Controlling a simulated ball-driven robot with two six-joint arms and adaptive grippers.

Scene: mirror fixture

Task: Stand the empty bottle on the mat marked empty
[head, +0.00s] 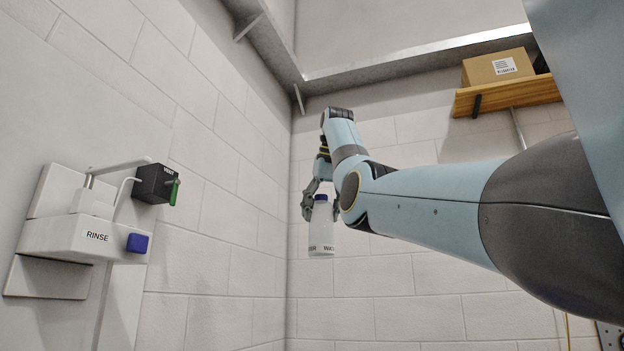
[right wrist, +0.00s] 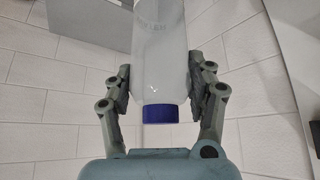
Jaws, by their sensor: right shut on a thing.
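A white bottle (head: 321,234) with a blue cap hangs upright in the air before the white block wall in the head view. Part of a dark label text shows near its base. My right gripper (head: 321,203) is shut on the bottle near its cap. In the right wrist view the bottle (right wrist: 158,65) sits between both fingers of the right gripper (right wrist: 160,92), cap toward the palm. I cannot tell whether the bottle is empty. My left gripper is not in view. No mat shows in either view.
A white fixture marked RINSE (head: 95,236) with a blue button (head: 137,243) is on the left wall. A black box (head: 153,184) with a green lever is beside it. A cardboard box (head: 497,68) stands on a wooden shelf (head: 508,96) at upper right.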

